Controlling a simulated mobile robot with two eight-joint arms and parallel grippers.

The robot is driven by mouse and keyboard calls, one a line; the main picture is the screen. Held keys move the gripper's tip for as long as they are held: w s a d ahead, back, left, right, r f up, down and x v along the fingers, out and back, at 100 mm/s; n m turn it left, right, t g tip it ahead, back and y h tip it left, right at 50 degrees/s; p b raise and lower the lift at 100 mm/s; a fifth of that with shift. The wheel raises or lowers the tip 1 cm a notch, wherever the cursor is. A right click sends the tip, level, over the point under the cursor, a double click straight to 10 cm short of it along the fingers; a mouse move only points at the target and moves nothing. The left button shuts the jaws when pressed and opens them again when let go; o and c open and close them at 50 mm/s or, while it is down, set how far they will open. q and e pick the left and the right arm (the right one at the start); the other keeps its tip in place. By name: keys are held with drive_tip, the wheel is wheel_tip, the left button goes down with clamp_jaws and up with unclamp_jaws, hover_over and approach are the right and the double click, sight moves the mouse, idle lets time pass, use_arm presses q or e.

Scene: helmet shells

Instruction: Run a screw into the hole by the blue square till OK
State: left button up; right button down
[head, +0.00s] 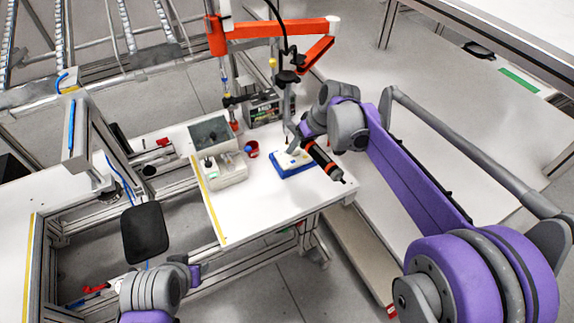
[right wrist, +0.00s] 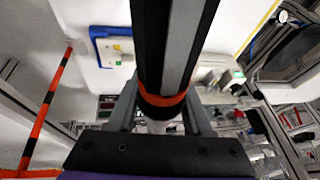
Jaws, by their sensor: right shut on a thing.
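My right gripper (head: 305,140) is shut on a black screwdriver (head: 325,163) with orange bands. The driver is tilted, beside and partly over a white helmet shell part (head: 287,160) on a blue fixture (head: 280,172). In the right wrist view, the black driver body (right wrist: 175,45) stands between the two fingers of my gripper (right wrist: 160,105), with an orange ring near them. The blue fixture (right wrist: 97,48) shows to its left. The screw, the hole and the blue square are too small or hidden to make out. My left arm shows only at the bottom left.
A grey-lidded feeder box (head: 222,168) stands left of the fixture, with a small red and blue cup (head: 252,149) between. A controller box (head: 263,108) and an orange jointed arm (head: 275,27) are behind. The white table's (head: 265,205) front is clear.

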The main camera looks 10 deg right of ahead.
use_arm(q)
drive_tip(key=shift+s+f+b, duration=0.25)
drive_tip(key=shift+f+b, duration=0.05)
drive_tip(key=shift+f, duration=0.2)
drive_tip(key=shift+s+f+b, duration=0.2)
drive_tip(key=shift+f+b, duration=0.05)
drive_tip(key=shift+f, duration=0.25)
use_arm(e)
wheel_tip(320, 180, down, 3)
use_arm(q)
drive_tip(key=shift+f, duration=0.1)
use_arm(e)
drive_tip(key=shift+f, duration=0.1)
use_arm(q)
drive_tip(key=shift+s+f+b, duration=0.2)
drive_tip(key=shift+f+b, duration=0.35)
drive_tip(key=shift+f, duration=0.1)
drive_tip(key=shift+s+f+b, duration=0.15)
drive_tip(key=shift+f+b, duration=0.35)
drive_tip(key=shift+f, duration=0.1)
use_arm(e)
drive_tip(key=shift+f, duration=1.9)
use_arm(q)
drive_tip(key=shift+f, duration=0.1)
use_arm(e)
drive_tip(key=shift+f, duration=0.15)
